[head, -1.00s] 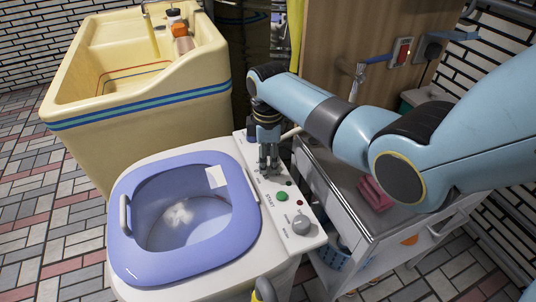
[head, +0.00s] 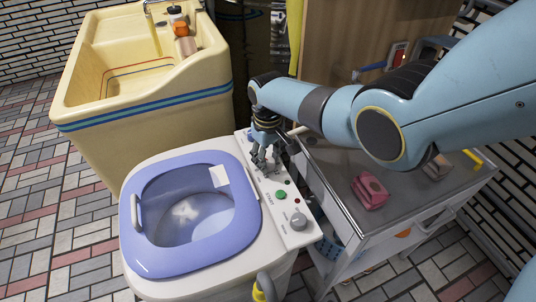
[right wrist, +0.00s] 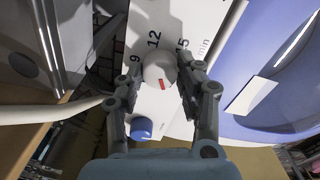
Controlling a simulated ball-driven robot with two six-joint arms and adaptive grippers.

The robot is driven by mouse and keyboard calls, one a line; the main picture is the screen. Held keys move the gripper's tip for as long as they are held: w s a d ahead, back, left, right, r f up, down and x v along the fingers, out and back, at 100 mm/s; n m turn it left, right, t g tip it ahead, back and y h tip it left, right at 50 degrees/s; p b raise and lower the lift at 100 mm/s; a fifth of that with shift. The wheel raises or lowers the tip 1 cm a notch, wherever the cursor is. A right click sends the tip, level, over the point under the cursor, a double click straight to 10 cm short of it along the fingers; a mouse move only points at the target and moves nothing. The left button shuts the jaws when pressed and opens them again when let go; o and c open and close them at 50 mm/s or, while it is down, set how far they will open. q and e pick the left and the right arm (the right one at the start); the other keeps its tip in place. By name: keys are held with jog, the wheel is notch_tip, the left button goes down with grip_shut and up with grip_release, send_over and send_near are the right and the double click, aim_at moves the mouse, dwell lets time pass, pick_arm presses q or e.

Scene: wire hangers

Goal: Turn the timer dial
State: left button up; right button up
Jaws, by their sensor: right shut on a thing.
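The timer dial is a white round knob (right wrist: 158,70) with a red mark, seen in the right wrist view. The printed numbers 9, 12 and 15 and the word "min" surround it on the white panel. My right gripper (right wrist: 157,82) has a finger on each side of the dial and is shut on it. In the head view my right gripper (head: 264,160) reaches down onto the far end of the washer's control panel (head: 310,235) and hides the dial. My left gripper is not in view.
A grey knob (head: 298,220) and a green button (head: 281,194) sit nearer on the panel. The washer's purple lid (head: 150,255) lies left of it. A metal-topped cart (head: 335,180) with a pink object (head: 370,190) stands close on the right. A cream sink (head: 150,110) is behind.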

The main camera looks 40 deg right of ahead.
aim_at(269, 160)
jog(key=m+p, duration=0.1)
jog(key=m, duration=0.4)
jog(key=shift+m, duration=0.3)
jog(key=m+p, duration=0.1)
jog(key=m, duration=0.4)
jog(key=shift+m, duration=0.4)
jog(key=o, duration=1.1)
jog(key=shift+o, duration=0.2)
notch_tip(269, 160, up, 12)
jog(key=shift+s+f, duration=0.1)
